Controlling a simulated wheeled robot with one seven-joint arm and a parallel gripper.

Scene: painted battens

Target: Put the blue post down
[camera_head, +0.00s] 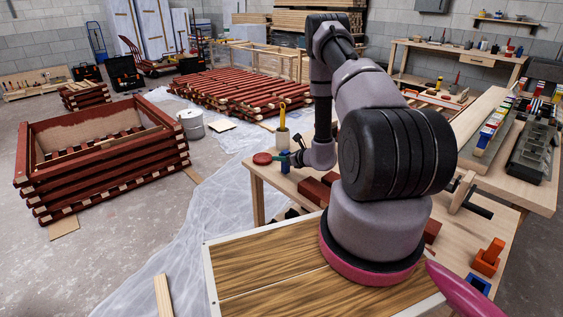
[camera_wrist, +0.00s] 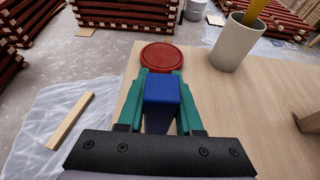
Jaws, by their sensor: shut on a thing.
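My gripper (camera_wrist: 162,98) has green fingers that are shut on a blue post (camera_wrist: 162,90). In the wrist view the post's flat top faces me, with a finger on each side. In the head view the gripper (camera_head: 286,157) and the blue post (camera_head: 285,168) are small, over the left end of the wooden workbench (camera_head: 258,178). A round red disc (camera_wrist: 160,57) lies on the bench just beyond the fingertips; it also shows in the head view (camera_head: 262,158). I cannot tell whether the post's lower end touches the bench.
A pale cup (camera_wrist: 233,46) with a yellow-handled tool stands right of the disc, near the bench edge. Dark red blocks (camera_head: 315,190) lie right of my gripper. An orange piece (camera_head: 488,257) is at the bench's near right.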

